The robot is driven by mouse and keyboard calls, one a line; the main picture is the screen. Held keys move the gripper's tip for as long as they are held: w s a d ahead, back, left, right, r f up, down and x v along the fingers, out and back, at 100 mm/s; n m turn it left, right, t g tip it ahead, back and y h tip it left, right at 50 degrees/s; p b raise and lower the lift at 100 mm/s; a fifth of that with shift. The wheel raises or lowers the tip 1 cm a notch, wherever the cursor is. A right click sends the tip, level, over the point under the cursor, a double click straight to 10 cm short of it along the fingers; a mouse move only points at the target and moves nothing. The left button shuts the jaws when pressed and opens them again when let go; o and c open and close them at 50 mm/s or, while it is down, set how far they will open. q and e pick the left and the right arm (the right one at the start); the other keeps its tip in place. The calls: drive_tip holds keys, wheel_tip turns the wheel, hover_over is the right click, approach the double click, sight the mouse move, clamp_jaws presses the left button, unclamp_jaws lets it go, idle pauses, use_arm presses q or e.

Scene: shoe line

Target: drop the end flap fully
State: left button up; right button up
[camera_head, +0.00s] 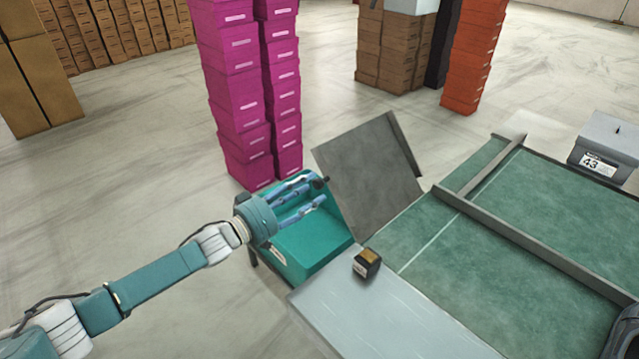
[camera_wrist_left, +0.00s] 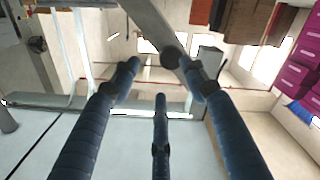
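The end flap (camera_head: 368,178) is a flat dark grey panel at the near-left end of the green-topped table (camera_head: 500,225). It stands raised at a slant, with a narrow lip along its right side. My left gripper (camera_head: 319,190) is at the flap's left edge, over a teal bin. Its blue fingers are spread. In the left wrist view the fingers (camera_wrist_left: 163,75) are apart, and a grey strip (camera_wrist_left: 152,25), likely the flap's edge, reaches the upper fingertips. Whether they touch it I cannot tell. My right gripper is not clearly in view.
The teal bin (camera_head: 305,247) stands below the flap. A small dark block with a tan top (camera_head: 367,263) sits on the pale table corner (camera_head: 350,310). A grey box labelled 43 (camera_head: 605,145) is at right. Magenta box stacks (camera_head: 235,90) stand behind the gripper.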

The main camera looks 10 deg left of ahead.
use_arm(q)
drive_tip(key=v, duration=0.6)
drive_tip(key=shift+s+a+r, duration=0.2)
drive_tip(key=shift+s+a, duration=0.05)
drive_tip(key=shift+a, duration=0.05)
